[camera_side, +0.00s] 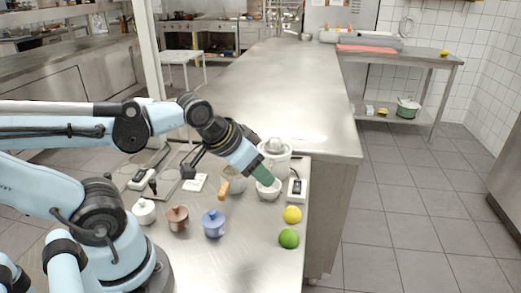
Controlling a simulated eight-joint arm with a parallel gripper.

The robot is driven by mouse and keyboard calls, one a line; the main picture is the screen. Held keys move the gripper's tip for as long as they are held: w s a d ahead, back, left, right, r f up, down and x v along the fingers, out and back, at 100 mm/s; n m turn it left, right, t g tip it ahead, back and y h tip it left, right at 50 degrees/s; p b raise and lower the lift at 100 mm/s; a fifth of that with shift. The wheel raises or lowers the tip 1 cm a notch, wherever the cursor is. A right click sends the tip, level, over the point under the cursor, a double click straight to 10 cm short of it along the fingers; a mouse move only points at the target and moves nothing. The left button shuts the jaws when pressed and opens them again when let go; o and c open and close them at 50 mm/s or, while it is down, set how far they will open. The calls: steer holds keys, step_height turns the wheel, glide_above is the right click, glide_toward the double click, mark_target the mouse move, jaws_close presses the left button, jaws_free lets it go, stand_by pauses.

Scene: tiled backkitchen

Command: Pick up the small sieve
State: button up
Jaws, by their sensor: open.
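A small pale grey round vessel (268,190) stands on the steel counter, right under my gripper. It looks like a small bowl or sieve, but it is too small to tell which. My gripper (263,176), with green fingertips, points down and to the right at its rim. I cannot tell whether the fingertips touch it. My gripper is open, and I see nothing held in it.
A white juicer (275,155) stands just behind. A white device with a dark display (297,188) is at the right. A yellow lemon (292,214) and a green lime (289,238) lie in front. Blue (213,223), brown (177,218) and white (144,211) lidded pots stand left. The counter behind is clear.

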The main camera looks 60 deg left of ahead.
steer(key=shift+o, duration=0.6)
steer(key=n+g, duration=0.7)
steer(key=n, duration=0.2)
glide_above(226, 182)
steer(key=f, duration=0.4)
steer(key=shift+w+d, duration=0.2)
steer(key=shift+d, duration=0.15)
steer(key=shift+s+a+f, duration=0.1)
steer(key=shift+a+f, duration=0.05)
steer(key=shift+f, duration=1.15)
steer(key=shift+s+a+f, duration=0.1)
steer(key=shift+a+f, duration=0.05)
steer(key=shift+f, duration=1.15)
jaws_close()
